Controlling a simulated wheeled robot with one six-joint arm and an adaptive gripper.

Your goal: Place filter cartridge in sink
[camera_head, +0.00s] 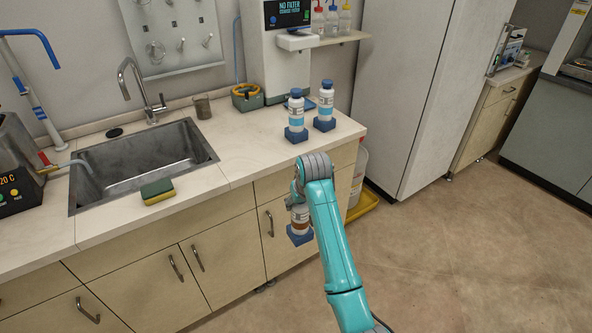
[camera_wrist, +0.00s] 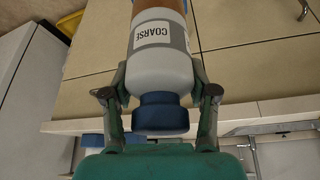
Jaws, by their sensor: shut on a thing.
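The filter cartridge (camera_wrist: 160,55) is a white bottle with a grey band marked COARSE, a brown section and a dark blue cap. My gripper (camera_wrist: 160,82) is shut on it, with a finger on each side near the cap. In the head view the cartridge (camera_head: 299,216) hangs below my wrist in front of the cabinet doors, with a blue block at its lower end. The fingers are mostly hidden there by my arm. The grey metal sink (camera_head: 140,160) is set into the counter at the left, well apart from the cartridge; its visible basin looks empty.
Two white bottles (camera_head: 297,112) (camera_head: 326,99) in blue holders stand near the counter's right end. A sponge (camera_head: 157,191) lies at the sink's front right. A faucet (camera_head: 141,90) rises behind the sink. A bath with a display (camera_head: 15,165) stands left.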

